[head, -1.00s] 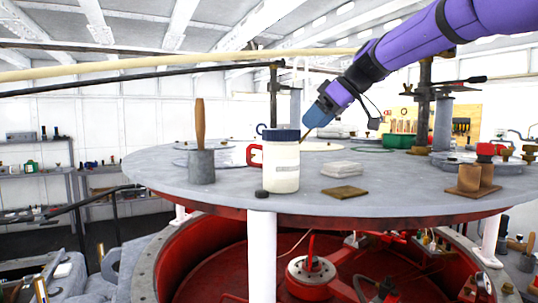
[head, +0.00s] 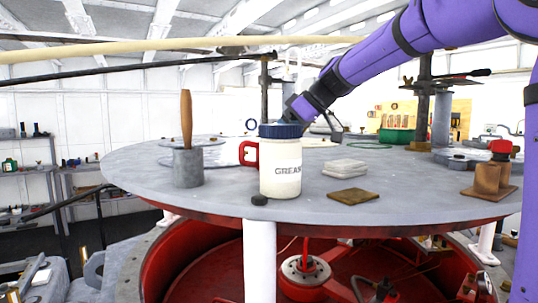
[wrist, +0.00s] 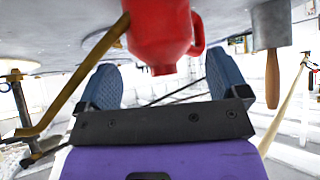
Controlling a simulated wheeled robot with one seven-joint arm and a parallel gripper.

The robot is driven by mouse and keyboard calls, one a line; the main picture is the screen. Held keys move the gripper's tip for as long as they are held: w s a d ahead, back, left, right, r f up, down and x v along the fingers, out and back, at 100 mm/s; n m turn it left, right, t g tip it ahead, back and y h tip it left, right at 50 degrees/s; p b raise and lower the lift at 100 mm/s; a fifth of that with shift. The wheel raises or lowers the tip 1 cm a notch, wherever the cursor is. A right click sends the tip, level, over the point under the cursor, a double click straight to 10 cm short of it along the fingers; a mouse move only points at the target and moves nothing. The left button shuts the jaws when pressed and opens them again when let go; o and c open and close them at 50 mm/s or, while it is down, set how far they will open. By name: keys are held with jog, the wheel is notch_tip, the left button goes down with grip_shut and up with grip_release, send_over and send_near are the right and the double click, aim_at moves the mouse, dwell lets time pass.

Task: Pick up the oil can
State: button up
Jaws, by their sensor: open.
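The oil can is red with a side handle and a thin brass spout. In the head view only its red handle (head: 249,153) shows, left of the white grease jar (head: 281,172) that hides the rest. The wrist view looks upside down and shows the red can body (wrist: 160,30) close ahead, with its narrow end towards the gap between my fingertips. The brass spout (wrist: 85,75) slants past on the left. My gripper (wrist: 163,72) is open, with blue finger pads either side of the gap and nothing held. In the head view its fingertips are hidden behind the jar.
The round grey table (head: 225,205) also holds a grey pot with a wooden handle (head: 187,160), a stack of white cloths (head: 345,168), a brown plate (head: 353,197) and a bracket with a red knob (head: 495,170). The blue-lidded jar stands in front of the can.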

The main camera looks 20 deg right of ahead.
jog(key=shift+x, duration=2.25)
jog(key=c, duration=0.9)
jog(key=shift+o, duration=0.2)
jog(key=shift+r, duration=0.1)
jog(key=shift+r, duration=0.45)
jog(key=r, duration=0.1)
jog(key=d+r, duration=0.1)
jog(key=shift+s+r, duration=0.2)
jog(key=shift+r, duration=0.1)
jog(key=s+d, duration=0.2)
jog(key=d, duration=0.5)
jog(key=s+d+r, duration=0.1)
jog(key=s+d, duration=0.2)
jog(key=d, duration=0.4)
jog(key=shift+s, duration=0.3)
jog(key=shift+r, duration=0.15)
